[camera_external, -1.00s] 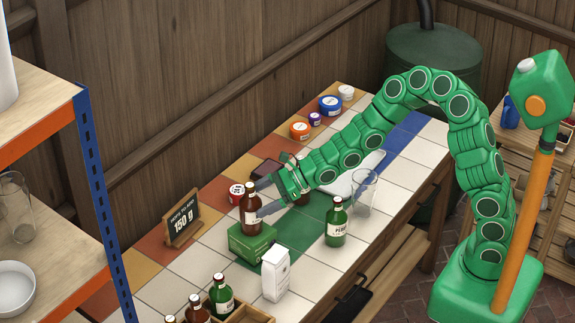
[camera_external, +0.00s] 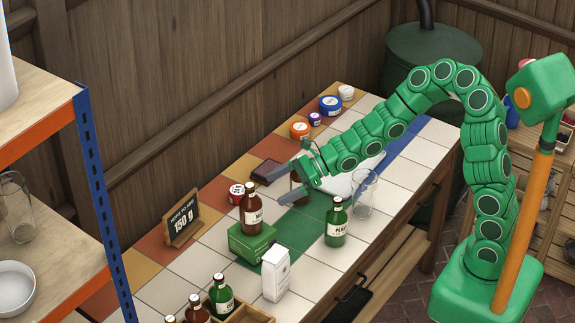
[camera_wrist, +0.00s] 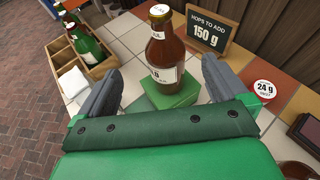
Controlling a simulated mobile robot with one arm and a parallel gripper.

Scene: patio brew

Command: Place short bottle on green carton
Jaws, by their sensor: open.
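A short brown bottle (camera_external: 251,209) with a white label stands upright on the green carton (camera_external: 238,242) on the tiled counter. In the wrist view the bottle (camera_wrist: 165,50) stands on the carton (camera_wrist: 168,92), ahead of and between my fingers in the picture. My gripper (camera_external: 274,190) is open and empty, with its fingertips to the right of the bottle and apart from it. Both fingers of my gripper (camera_wrist: 157,90) show in the wrist view with a wide gap between them. The carton's lower part is partly hidden there by my gripper body.
A green bottle (camera_external: 336,225) and a clear glass (camera_external: 364,192) stand to the right. A white carton (camera_external: 276,274) is in front. A bottle crate (camera_external: 247,314) sits at the near end. A sign (camera_external: 183,221) and red-lidded jar (camera_external: 237,192) stand behind. Another brown item is partly hidden behind my gripper.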

